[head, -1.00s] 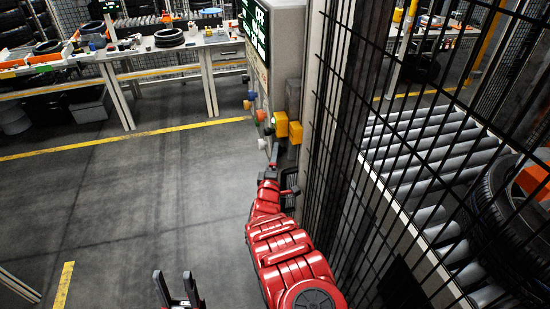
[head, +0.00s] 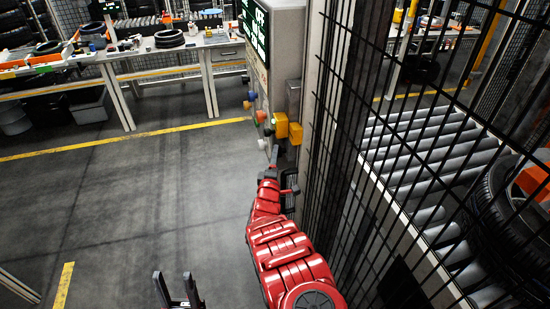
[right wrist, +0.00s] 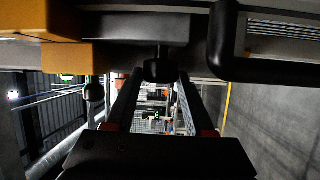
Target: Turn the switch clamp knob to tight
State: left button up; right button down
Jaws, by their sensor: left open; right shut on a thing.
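The switch clamp knob (right wrist: 158,69) is a small black knob on a short stem in the right wrist view. My right gripper (right wrist: 157,76) is shut on it, with a black finger on either side. In the head view my right gripper (head: 273,154) is at the lower part of the control cabinet (head: 280,60); the knob itself cannot be made out there. The knob's marking and turn angle cannot be read. My left gripper (head: 180,287) is open and empty, low over the floor, far from the cabinet.
Yellow blocks (head: 281,125) and coloured buttons (head: 261,117) stick out of the cabinet just above my right gripper. A black mesh fence (head: 350,130) stands to the right, with a roller conveyor (head: 420,150) behind it.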

jog(key=shift+w+f+m+t+h+b, duration=0.1)
jog(key=shift+f+m+t+h+b, duration=0.5)
jog(key=shift+b, duration=3)
jog(key=shift+w+r+m+t+h+b, duration=0.1)
jog(key=shift+m+t+h+b, duration=0.95)
jog(key=shift+b, duration=2.55)
jog(key=shift+w+f+m+t+h+b, duration=0.1)
jog(key=shift+f+m+t+h+b, duration=0.25)
jog(key=shift+t+b, duration=2.1)
jog(key=shift+g+b, duration=1.15)
jog(key=shift+g, duration=0.05)
jog(key=shift+c, duration=1.3)
grip_release()
jog(key=shift+r, duration=0.1)
jog(key=shift+s+a, duration=0.1)
jog(key=p+v, duration=0.1)
jog(key=v, duration=1.6)
jog(key=shift+s, duration=0.2)
